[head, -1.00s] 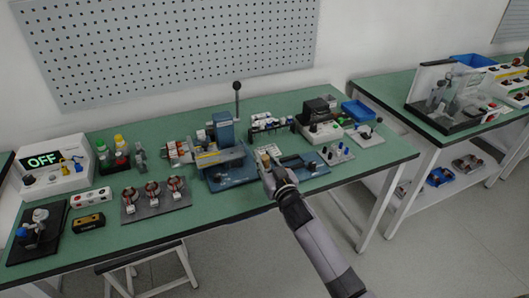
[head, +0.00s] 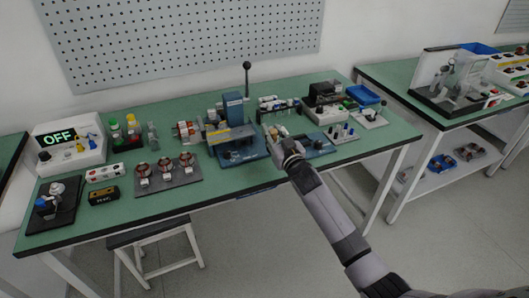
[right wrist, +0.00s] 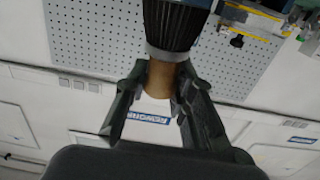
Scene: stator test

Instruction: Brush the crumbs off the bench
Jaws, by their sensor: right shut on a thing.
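The green-topped bench (head: 215,182) runs across the middle of the head view. My right gripper (head: 284,143) is over its front part, just right of the blue press. In the right wrist view the right gripper (right wrist: 163,82) is shut on the tan neck of a brush (right wrist: 174,28), whose dark, ribbed round part extends up past the fingertips. In the head view the brush is mostly hidden by the gripper. I cannot make out any crumbs at this size. My left gripper is not in view.
The blue press (head: 235,140) with a tall lever stands close left of the gripper. A plate with copper stators (head: 165,183) sits farther left. A blue tray (head: 362,95) is at the back right. A stool (head: 155,235) stands in front. Bare green strips show between fixtures.

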